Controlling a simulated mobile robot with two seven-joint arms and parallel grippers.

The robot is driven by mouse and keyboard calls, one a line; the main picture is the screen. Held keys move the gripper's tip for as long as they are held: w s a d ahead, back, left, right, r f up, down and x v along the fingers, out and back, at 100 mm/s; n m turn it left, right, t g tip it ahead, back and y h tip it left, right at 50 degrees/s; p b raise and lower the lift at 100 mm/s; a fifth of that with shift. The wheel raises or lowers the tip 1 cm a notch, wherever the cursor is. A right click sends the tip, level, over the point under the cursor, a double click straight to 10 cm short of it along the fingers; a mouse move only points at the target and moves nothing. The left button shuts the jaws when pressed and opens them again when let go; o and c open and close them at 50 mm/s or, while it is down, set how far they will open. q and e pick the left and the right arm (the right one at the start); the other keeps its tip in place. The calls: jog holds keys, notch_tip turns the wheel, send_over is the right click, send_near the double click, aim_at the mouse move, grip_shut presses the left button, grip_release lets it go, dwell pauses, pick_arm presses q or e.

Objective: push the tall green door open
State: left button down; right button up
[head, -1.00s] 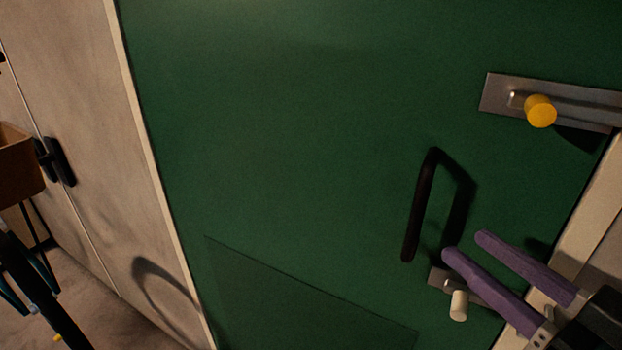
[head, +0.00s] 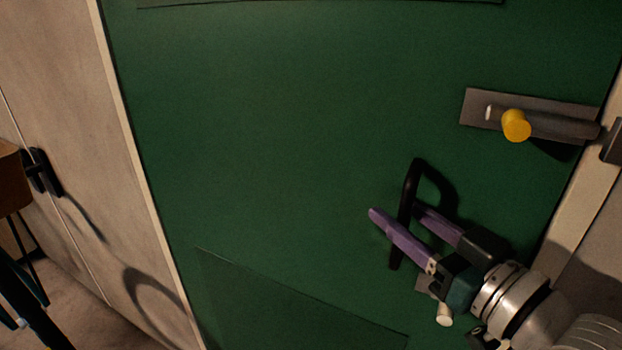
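The tall green door (head: 270,150) fills most of the head view and looks closed in its pale frame. A black bar handle (head: 409,190) stands on its right part. My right gripper (head: 396,210) is open at the handle. Its two purple fingers lie on either side of the bar in the picture, the nearer one crossing in front of it. Whether they touch it I cannot tell. A steel slide bolt (head: 480,108) with a yellow knob (head: 516,125) is above, its bar reaching right towards the frame. My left gripper is not in view.
A cream knob (head: 445,314) on a small plate sits below the handle, partly hidden by my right gripper. The pale door frame (head: 585,205) is at the right. A beige cabinet (head: 70,130) with black handles and a brown box (head: 12,180) are at the left.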

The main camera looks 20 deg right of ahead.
grip_shut()
dwell(1.2)
